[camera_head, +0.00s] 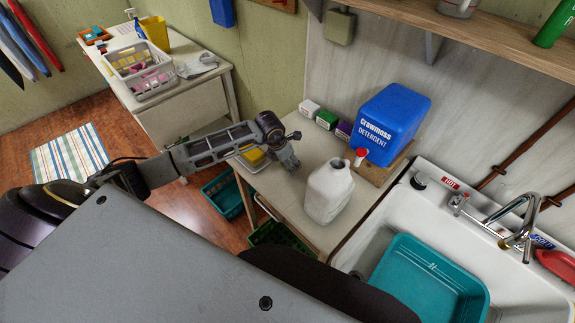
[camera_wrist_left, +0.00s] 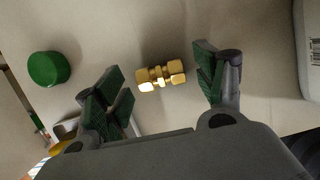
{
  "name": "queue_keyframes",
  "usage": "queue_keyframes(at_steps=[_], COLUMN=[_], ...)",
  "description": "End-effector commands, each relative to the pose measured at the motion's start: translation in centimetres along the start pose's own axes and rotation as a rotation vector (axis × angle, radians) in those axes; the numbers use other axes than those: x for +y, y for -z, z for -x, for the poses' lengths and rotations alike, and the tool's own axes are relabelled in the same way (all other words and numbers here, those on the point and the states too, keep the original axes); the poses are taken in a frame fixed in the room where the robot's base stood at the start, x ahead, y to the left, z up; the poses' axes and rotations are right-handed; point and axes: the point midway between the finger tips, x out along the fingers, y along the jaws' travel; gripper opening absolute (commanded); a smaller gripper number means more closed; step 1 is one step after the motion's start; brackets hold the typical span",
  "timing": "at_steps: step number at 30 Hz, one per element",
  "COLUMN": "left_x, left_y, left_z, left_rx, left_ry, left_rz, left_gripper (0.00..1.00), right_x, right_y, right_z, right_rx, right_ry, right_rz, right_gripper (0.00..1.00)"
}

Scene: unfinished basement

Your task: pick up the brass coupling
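The brass coupling (camera_wrist_left: 161,76) lies on the light tabletop in the left wrist view. It is a short gold fitting with hex ends. My left gripper (camera_wrist_left: 165,88) is open, with one green-padded finger on each side of the coupling and a gap to both. In the head view my left gripper (camera_head: 292,164) hangs over the small table (camera_head: 277,196); the coupling cannot be made out there. My right gripper is not in view.
A white jug (camera_head: 329,191) stands close to the right of the left gripper. A blue detergent container (camera_head: 391,122) is behind it. A green cap (camera_wrist_left: 48,69) lies left of the coupling. A sink with a teal basin (camera_head: 428,279) is at the right.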

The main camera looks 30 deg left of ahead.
Motion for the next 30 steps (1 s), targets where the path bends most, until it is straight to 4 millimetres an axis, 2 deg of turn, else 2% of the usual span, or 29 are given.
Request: queue_keyframes(at_steps=[2,10,22,30], left_x=[0.0,0.0,0.0,0.1], left_y=[0.0,0.0,-0.2,-1.1], left_z=[0.0,0.0,0.5,3.1], left_rx=[0.0,0.0,-0.003,-0.004], left_ry=[0.0,0.0,-0.001,-0.002], left_rz=[0.0,0.0,0.0,-0.001], left_gripper=[0.57,0.23,0.21,0.21], right_x=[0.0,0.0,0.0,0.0], right_y=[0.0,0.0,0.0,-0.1], right_z=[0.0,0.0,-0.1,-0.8], right_rx=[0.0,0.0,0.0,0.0], right_ry=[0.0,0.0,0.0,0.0], right_rz=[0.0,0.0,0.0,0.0], right_gripper=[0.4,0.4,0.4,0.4])
